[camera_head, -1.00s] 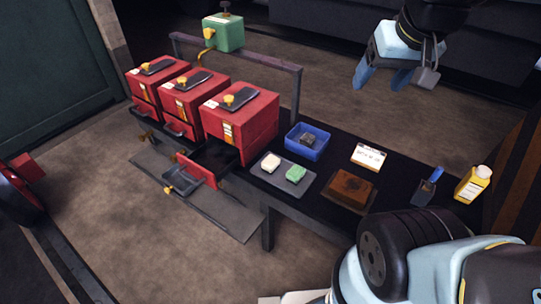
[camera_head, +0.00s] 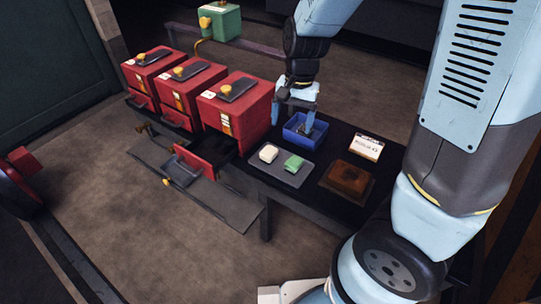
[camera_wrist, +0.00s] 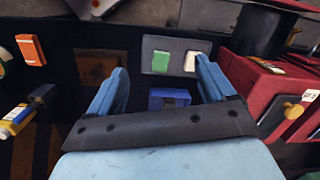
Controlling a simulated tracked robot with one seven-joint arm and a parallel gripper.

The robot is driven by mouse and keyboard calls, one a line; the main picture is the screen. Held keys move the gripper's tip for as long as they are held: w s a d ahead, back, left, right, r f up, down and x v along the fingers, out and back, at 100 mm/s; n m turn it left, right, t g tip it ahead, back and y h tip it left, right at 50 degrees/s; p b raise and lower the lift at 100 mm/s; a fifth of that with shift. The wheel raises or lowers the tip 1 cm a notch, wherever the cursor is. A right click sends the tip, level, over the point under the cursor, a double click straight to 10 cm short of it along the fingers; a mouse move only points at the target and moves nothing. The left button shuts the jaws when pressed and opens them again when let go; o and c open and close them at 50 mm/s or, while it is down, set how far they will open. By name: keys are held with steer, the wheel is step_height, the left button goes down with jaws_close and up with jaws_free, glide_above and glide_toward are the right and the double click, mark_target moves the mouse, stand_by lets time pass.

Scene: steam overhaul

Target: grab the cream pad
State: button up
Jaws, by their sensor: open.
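The cream pad (camera_head: 268,153) lies on a grey tray (camera_head: 272,173) on the black bench, to the left of a green pad (camera_head: 294,163). In the wrist view the cream pad (camera_wrist: 190,61) shows just beyond the right fingertip, next to the green pad (camera_wrist: 160,62). My gripper (camera_head: 294,124) is open and empty. It hangs over the blue bin (camera_head: 313,137), behind the tray. In the wrist view my gripper (camera_wrist: 160,72) has its fingers spread, with the blue bin (camera_wrist: 169,91) between them.
Red cabinets (camera_head: 240,107) stand left of the bench, one with an open drawer (camera_head: 196,156). A brown block (camera_head: 347,179) and a white card (camera_head: 367,148) lie right of the tray. A yellow bottle (camera_wrist: 15,120) shows in the wrist view.

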steer(key=a+f+m+g+h, duration=0.1)
steer(key=a+f+m+h, duration=0.2)
steer(key=f, duration=1)
steer(key=t+h, duration=0.7)
steer(key=t, duration=0.5)
glide_toward(267, 154)
steer(key=shift+m, duration=0.3)
steer(key=x, duration=0.8)
steer(key=shift+d, duration=0.1)
steer(key=shift+w+x, duration=0.25)
steer(key=shift+x, duration=2.35)
steer(key=shift+r+y, duration=0.1)
steer(key=shift+y, duration=0.2)
